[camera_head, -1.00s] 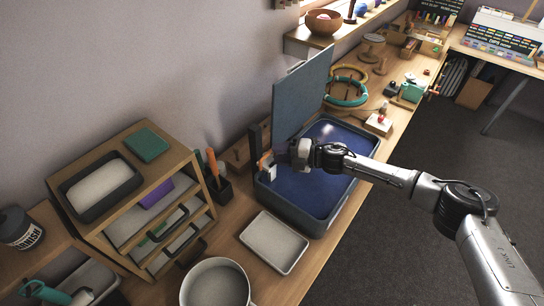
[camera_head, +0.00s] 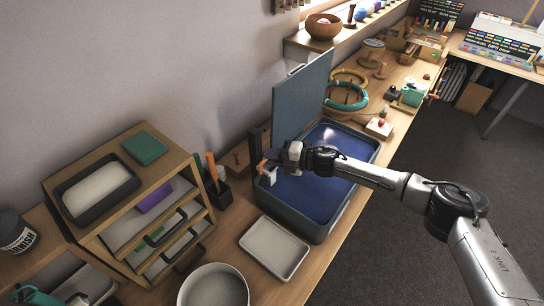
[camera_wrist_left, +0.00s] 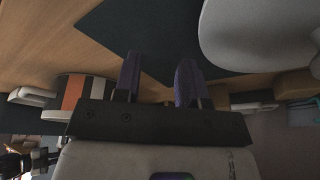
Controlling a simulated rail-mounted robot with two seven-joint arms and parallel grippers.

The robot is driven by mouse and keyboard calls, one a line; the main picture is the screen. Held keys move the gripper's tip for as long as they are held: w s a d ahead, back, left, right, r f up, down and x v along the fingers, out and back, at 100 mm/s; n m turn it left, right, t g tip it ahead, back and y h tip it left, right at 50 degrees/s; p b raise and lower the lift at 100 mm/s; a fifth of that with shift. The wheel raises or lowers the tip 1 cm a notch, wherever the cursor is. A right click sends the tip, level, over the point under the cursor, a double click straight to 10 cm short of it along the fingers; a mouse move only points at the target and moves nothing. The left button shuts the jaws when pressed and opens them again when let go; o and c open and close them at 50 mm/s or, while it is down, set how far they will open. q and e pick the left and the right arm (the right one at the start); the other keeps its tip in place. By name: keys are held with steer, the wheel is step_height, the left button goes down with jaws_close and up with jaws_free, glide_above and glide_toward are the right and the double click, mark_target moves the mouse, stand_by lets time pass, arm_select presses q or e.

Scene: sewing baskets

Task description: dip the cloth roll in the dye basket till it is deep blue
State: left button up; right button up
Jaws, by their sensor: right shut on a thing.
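The dye basket (camera_head: 315,226) is a blue-grey box with deep blue dye inside and its lid raised at the back. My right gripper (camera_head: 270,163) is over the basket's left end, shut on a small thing. A pale piece (camera_head: 269,178) and an orange piece show at its fingertips; I take the pale one to be the cloth roll. The fingers partly hide it, and I cannot tell whether it touches the dye. My left gripper (camera_wrist_left: 160,75) shows only in the left wrist view, its two purple fingers apart with nothing between them.
A white tray (camera_head: 274,248) and a white round pot (camera_head: 213,288) stand in front of the basket. A wooden drawer unit (camera_head: 122,222) is at the left. Rings (camera_head: 347,96) lie behind the lid. The dark floor at the right is open.

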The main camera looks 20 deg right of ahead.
jaws_close()
